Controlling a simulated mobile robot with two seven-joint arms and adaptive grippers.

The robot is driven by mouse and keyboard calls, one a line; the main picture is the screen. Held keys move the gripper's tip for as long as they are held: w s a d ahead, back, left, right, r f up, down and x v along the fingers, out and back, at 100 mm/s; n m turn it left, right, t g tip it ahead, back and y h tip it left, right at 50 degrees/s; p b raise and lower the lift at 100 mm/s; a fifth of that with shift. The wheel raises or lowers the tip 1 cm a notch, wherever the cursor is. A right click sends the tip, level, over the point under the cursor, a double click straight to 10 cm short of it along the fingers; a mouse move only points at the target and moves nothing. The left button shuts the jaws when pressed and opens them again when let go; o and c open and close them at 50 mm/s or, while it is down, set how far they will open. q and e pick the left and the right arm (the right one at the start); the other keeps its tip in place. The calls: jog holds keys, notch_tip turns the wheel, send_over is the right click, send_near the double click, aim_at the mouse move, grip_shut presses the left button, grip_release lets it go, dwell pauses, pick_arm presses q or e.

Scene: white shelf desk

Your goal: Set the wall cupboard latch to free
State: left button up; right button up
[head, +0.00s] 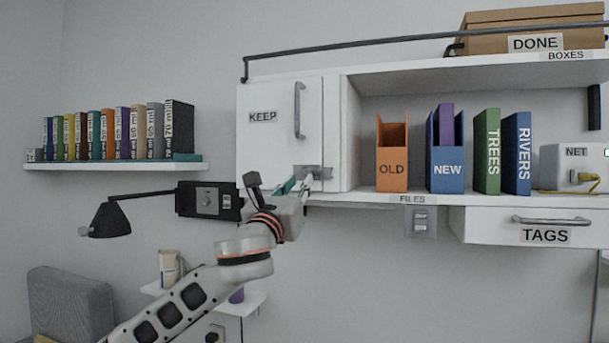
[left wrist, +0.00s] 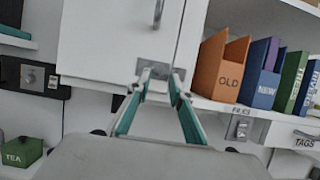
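The white wall cupboard (head: 270,150) is labelled KEEP, and its door looks closed. Its grey metal latch (head: 313,172) sits at the door's lower right corner, below the vertical handle (head: 299,110). In the left wrist view the latch (left wrist: 160,72) shows just beyond and between my fingertips. My left gripper (head: 299,184) is raised to the latch from below. In the left wrist view its teal-padded fingers (left wrist: 160,82) stand apart with a gap between them. I cannot tell whether they touch the latch, and the fingertips partly hide its setting. My right gripper is not in view.
To the right, an open shelf holds an orange OLD file box (head: 391,155), a blue NEW box (head: 446,165) and binders. A TAGS drawer (head: 540,228) hangs below. A black lamp (head: 109,220) and wall panel (head: 208,201) are left of my arm.

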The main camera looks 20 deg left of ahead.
aim_at(306, 173)
pick_arm(q)
jog(key=shift+p+x, duration=0.35)
jog(key=shift+x, duration=2.25)
grip_shut()
